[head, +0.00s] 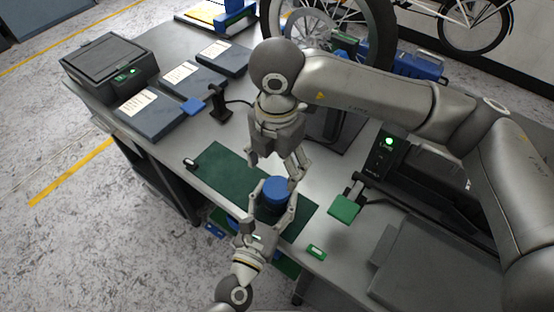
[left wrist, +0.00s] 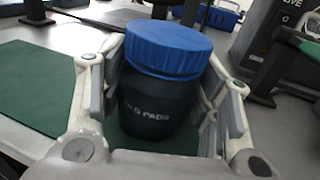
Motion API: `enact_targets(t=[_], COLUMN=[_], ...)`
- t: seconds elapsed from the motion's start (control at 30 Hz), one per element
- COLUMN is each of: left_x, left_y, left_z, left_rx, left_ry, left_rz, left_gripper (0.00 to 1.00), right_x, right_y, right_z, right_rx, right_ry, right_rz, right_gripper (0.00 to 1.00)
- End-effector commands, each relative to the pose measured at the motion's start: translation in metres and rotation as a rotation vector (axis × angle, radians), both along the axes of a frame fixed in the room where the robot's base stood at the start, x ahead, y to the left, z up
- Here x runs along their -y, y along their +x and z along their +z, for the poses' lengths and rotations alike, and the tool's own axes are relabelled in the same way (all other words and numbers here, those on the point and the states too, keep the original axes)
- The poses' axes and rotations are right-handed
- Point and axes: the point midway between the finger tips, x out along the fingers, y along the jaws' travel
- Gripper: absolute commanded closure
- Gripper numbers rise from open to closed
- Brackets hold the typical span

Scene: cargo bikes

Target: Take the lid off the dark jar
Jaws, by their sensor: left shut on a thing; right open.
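The dark jar (head: 268,207) stands upright on the green mat (head: 218,168), with its ribbed blue lid (head: 275,188) on top. In the left wrist view the jar body (left wrist: 155,112) carries pale lettering, and the lid (left wrist: 168,48) sits on it. My left gripper (head: 270,217) is shut on the jar body, one finger on each side below the lid. My right gripper (head: 274,170) is open, pointing down just above and behind the lid, with nothing between its fingers.
A green pad on a small stand (head: 344,207) and a black box with a green light (head: 386,152) are right of the jar. Dark labelled cases (head: 150,115) and a small black stand (head: 219,104) are at left. A bike wheel (head: 372,40) rises behind.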

Motion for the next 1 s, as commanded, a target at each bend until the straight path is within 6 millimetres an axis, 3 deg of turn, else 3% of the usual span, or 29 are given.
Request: enact_targets(t=[0.3,0.5,0.87,1.0], left_x=[0.0,0.0,0.0,0.0], left_y=[0.0,0.0,0.0,0.0], left_z=[-0.001,-0.001,-0.001,-0.001], left_rx=[-0.002,-0.002,-0.002,-0.002], left_ry=[0.002,0.002,0.002,0.002], left_rz=[0.0,0.0,0.0,0.0], left_gripper=[1.0,1.0,1.0,1.0], right_x=[0.001,0.0,0.001,0.001], right_y=[-0.001,0.0,0.0,0.0], right_z=[-0.049,-0.069,-0.074,-0.074], right_rx=[-0.005,-0.002,-0.001,-0.001], right_ry=[-0.001,-0.001,-0.002,-0.002], right_rz=[0.0,0.001,0.002,0.002], right_gripper=[0.28,0.28,0.28,0.46])
